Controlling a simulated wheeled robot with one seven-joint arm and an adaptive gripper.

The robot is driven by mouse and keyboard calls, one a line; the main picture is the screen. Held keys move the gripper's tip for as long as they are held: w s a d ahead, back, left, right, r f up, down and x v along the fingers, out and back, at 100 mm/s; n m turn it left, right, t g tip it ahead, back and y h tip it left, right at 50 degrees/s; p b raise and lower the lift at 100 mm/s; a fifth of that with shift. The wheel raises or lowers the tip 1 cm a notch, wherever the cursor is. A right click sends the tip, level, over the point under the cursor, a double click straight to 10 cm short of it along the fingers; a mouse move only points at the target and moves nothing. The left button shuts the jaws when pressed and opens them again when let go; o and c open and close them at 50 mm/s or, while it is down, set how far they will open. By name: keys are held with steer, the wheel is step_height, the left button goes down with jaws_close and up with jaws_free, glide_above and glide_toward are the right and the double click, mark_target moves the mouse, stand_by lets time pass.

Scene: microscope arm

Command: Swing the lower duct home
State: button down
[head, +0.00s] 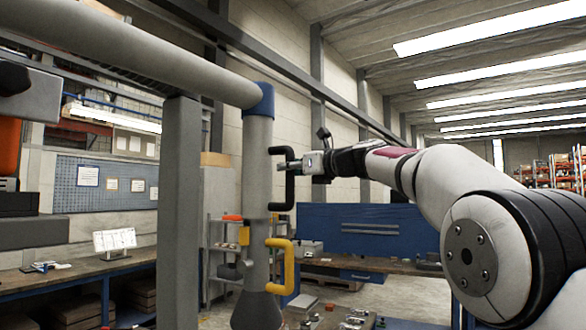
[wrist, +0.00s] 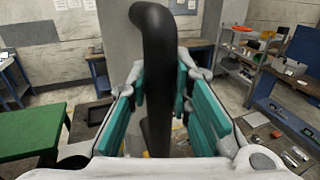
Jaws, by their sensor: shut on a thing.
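The duct (head: 257,165) hangs upright from a blue collar (head: 262,100) at the end of a thick grey overhead pipe (head: 140,45). A black C-shaped handle (head: 290,190) sticks out on the duct's right side. Below a seam, a lower section carries a yellow handle (head: 289,270) and ends in a dark flared hood (head: 257,312). My gripper (head: 290,164) comes from the right and is shut on the upper part of the black handle. In the wrist view the black handle (wrist: 154,22) stands between the teal finger pads, which hide part of it.
A grey post (head: 180,200) stands left of the duct. A workbench with a blue panel (head: 375,228) is behind my arm. A left bench (head: 80,275) holds a white stand (head: 115,240). The wrist view shows a green-topped table (wrist: 30,132) and shelves (wrist: 238,62).

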stand_by(0.3)
steer(key=c, duration=1.4)
jaws_free()
steer(key=shift+c, duration=0.2)
steer(key=v, duration=1.2)
